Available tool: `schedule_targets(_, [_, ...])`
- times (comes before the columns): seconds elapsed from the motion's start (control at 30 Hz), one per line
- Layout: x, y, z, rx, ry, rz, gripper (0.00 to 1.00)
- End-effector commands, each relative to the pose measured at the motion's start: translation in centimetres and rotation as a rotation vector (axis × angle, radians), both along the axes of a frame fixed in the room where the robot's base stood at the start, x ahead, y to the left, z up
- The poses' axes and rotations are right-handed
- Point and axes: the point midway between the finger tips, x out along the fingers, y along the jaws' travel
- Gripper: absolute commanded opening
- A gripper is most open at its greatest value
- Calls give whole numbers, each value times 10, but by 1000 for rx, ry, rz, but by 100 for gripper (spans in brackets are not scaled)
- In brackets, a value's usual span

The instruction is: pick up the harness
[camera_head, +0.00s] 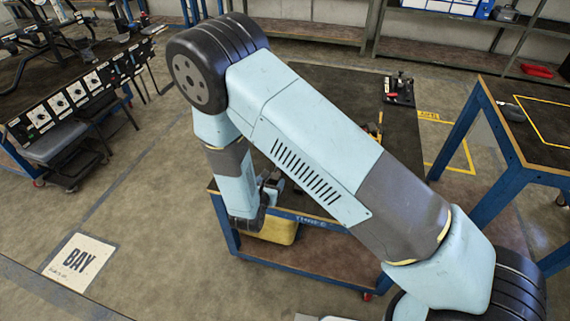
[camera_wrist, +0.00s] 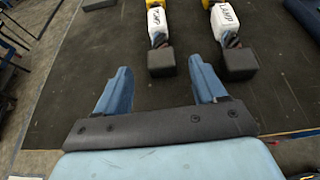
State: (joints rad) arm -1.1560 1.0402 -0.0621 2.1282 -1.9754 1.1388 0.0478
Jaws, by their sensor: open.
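In the wrist view, two similar pieces lie side by side on a dark tabletop (camera_wrist: 85,60). Each has a white labelled body, a short dark twisted section and a black block at the near end. The left piece (camera_wrist: 160,22) has a label that may read PUMP. The label of the right piece (camera_wrist: 226,20) is hard to read. I cannot tell which is the harness. My gripper (camera_wrist: 160,64) is open and empty, its blue fingers apart. The left piece's block is ahead of the gap, and the right piece's is beyond the right finger.
In the head view, my arm hides much of the blue-framed trolley (camera_head: 315,223). A yellow bin (camera_head: 272,232) is on its lower level. A panel bench (camera_head: 85,92) stands left, another blue table (camera_head: 545,140) right, and shelves (camera_head: 320,32) behind.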

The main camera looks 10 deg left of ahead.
Motion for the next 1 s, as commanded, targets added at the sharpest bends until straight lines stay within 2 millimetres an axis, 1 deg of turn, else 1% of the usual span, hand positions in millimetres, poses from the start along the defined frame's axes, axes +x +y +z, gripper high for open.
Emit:
schedule_targets(0.27, [12,-1,-5,1,0,-1,70])
schedule_targets(0.6, [50,-4,-23,1,-1,0,70])
schedule_targets(0.7, [53,-4,-24,1,-1,0,70])
schedule_targets(0.87, [53,-4,-24,1,0,0,70])
schedule_targets(1.0, [53,-4,-24,1,0,0,57])
